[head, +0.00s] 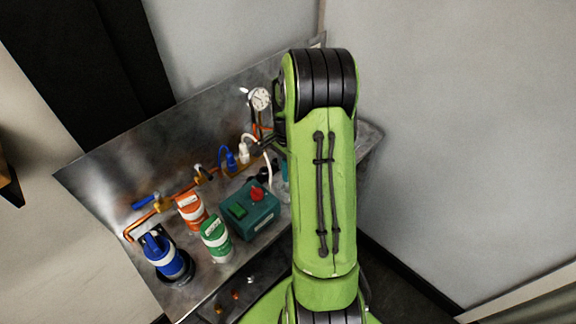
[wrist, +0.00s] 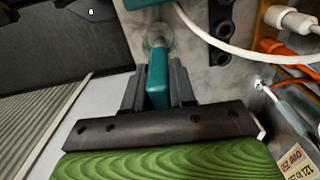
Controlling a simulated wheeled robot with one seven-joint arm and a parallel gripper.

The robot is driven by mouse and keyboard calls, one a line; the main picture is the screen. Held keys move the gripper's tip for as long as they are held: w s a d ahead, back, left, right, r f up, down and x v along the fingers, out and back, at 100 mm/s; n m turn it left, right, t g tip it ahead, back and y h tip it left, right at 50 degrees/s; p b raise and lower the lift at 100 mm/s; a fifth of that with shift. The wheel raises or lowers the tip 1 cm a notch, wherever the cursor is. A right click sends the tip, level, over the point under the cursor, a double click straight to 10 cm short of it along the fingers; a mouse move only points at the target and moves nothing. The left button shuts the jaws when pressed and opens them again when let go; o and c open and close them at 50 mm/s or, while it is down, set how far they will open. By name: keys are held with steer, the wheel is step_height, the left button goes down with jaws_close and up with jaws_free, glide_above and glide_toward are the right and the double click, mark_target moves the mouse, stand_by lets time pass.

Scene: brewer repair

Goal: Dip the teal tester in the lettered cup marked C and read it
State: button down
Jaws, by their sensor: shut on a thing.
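In the wrist view my gripper (wrist: 158,88) is shut on the teal tester (wrist: 157,80), which stands up between the two dark fingers. A pale, see-through round shape (wrist: 158,36) shows just past the tester's far end; I cannot tell whether it is a cup, or whether the tester touches it. No cup marked C can be made out in either view. In the head view my green arm hides the tester and much of the bench's right part.
A teal box (head: 248,208) with a red knob stands on the metal bench. Green (head: 215,238), orange (head: 190,210) and blue (head: 167,258) canisters stand left of it. A dial gauge (head: 260,98) stands behind. A white cable (wrist: 245,52) crosses the wrist view near my gripper.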

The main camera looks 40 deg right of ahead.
steer(key=shift+r+p, duration=2.55)
steer(key=shift+r, duration=1.1)
steer(key=shift+f, duration=0.1)
